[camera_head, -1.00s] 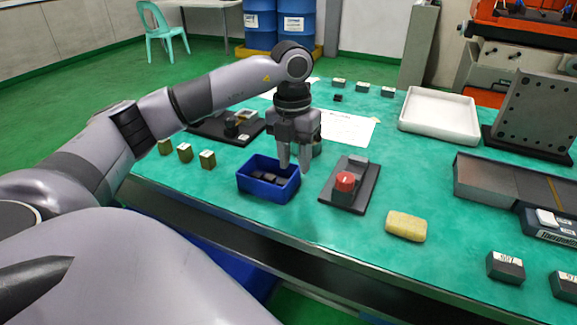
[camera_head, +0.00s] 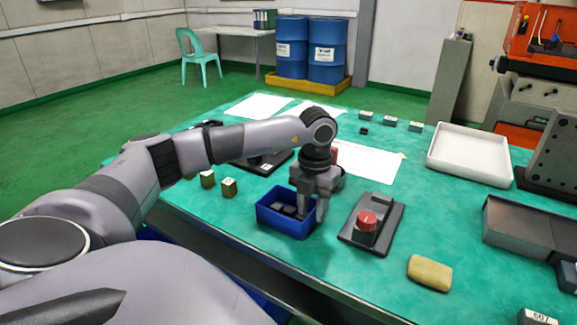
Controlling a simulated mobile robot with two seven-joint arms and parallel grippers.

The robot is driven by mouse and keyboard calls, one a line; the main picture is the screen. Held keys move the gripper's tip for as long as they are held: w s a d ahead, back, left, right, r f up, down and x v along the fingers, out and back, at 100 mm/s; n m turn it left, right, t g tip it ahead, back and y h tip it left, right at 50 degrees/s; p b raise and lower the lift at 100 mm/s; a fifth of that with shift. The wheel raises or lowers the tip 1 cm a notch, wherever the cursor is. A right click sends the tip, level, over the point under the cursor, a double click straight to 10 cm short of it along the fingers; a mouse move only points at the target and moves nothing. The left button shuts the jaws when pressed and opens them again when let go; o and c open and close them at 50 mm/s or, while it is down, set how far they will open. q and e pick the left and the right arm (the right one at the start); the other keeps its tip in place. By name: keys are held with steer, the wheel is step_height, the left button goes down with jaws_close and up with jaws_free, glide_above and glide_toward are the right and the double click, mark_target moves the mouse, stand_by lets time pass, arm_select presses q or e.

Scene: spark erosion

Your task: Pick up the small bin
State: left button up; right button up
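The small blue bin (camera_head: 284,226) sits on the green table near its front edge, with several dark blocks inside. My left gripper (camera_head: 312,212) points down at the bin's right side. Its two fingers are apart with a gap between them. One finger is over the inside of the bin near the right wall, and the other is at or just outside that wall. I cannot tell whether either finger touches the wall. My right gripper is not in view.
A dark plate with a red knob (camera_head: 367,220) lies right of the bin, and a yellow sponge (camera_head: 429,273) further right. Small brass-coloured blocks (camera_head: 229,188) stand to the left. A white tray (camera_head: 470,154) is at the back right. Green table shows bare between them.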

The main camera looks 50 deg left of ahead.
arm_select(q)
jaws_close()
steer(key=shift+r, duration=0.1)
